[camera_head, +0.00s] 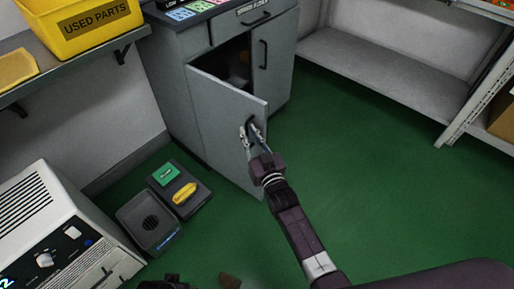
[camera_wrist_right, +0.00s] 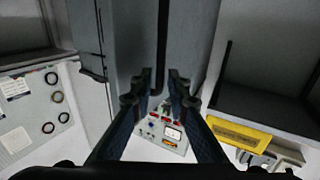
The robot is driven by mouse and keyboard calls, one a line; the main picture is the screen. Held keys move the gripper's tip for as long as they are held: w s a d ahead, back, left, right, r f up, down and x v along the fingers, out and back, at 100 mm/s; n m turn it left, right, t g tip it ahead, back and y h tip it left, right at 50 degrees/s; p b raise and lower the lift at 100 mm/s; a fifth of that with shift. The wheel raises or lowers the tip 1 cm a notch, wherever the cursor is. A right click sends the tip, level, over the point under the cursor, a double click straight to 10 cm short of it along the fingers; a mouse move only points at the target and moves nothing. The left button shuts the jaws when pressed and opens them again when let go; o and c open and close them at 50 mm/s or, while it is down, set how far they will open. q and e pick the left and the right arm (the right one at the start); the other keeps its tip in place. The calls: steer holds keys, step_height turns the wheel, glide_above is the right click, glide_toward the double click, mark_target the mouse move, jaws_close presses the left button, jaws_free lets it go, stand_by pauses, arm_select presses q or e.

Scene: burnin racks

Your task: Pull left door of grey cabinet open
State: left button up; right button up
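The grey cabinet (camera_head: 180,80) stands at the back in the head view. Its left door (camera_head: 225,110) is swung partly open, and the dark inside shows behind it. My right gripper (camera_head: 250,134) is at the outer face of this door, by its black handle (camera_head: 251,123) near the free edge. In the right wrist view the dark bar of the handle (camera_wrist_right: 161,50) runs down between the fingertips (camera_wrist_right: 160,80). The fingers are apart, with a gap visible beside the bar. My left gripper cannot be made out.
The cabinet's right door (camera_head: 260,60) is shut. A dark tray (camera_head: 150,220) and a scale-like device (camera_head: 180,188) lie on the green floor left of the open door. A white machine (camera_head: 50,230) stands front left. Green floor (camera_head: 350,150) is clear to the right.

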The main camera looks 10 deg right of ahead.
steer(key=v, duration=0.9)
steer(key=shift+s, duration=0.2)
steer(key=shift+d, duration=0.1)
